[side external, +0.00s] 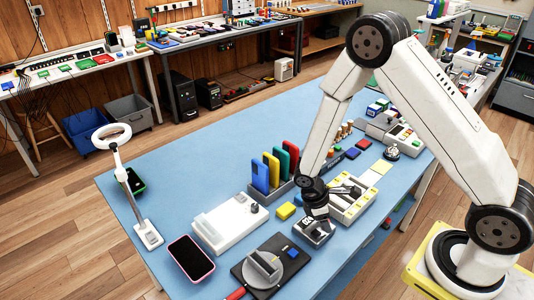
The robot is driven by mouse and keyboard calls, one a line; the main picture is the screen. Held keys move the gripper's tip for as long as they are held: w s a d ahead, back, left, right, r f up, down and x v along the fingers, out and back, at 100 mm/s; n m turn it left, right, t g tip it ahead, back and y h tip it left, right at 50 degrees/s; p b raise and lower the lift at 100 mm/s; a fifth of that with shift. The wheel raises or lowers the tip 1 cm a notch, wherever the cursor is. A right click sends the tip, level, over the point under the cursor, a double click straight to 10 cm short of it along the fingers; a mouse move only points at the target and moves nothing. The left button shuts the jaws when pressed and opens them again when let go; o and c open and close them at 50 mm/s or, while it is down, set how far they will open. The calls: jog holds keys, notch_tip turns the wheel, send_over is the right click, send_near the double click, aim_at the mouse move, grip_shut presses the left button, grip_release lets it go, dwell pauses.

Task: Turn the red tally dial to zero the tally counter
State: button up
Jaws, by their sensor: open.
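My gripper (317,213) points down near the front right part of the blue table, its dark wrist above it. The jaws are small here and largely merge with the wrist. Directly under it is a small grey and dark box with pale marks (312,234), which may be the tally counter. No red dial shows clearly; my gripper covers part of the box. I cannot tell whether the gripper touches it.
A black plate with a grey disc (262,262), a pink-edged phone (191,258), a white device (222,230) and a rack of coloured phones (282,185) stand nearby. A cream tray (364,202) is close on the right.

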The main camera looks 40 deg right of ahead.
grip_shut()
jog(key=shift+m, duration=0.4)
jog(key=m+y, duration=0.1)
jog(key=m, duration=0.2)
jog(key=m+g+y, duration=0.1)
jog(key=m, duration=0.2)
jog(key=shift+d, duration=0.15)
jog(key=m+y, duration=0.1)
jog(key=m, duration=0.2)
jog(key=shift+m+y, duration=0.4)
jog(key=shift+d+m+y, duration=0.1)
jog(key=shift+m+y, duration=0.6)
jog(key=shift+m, duration=1)
grip_release()
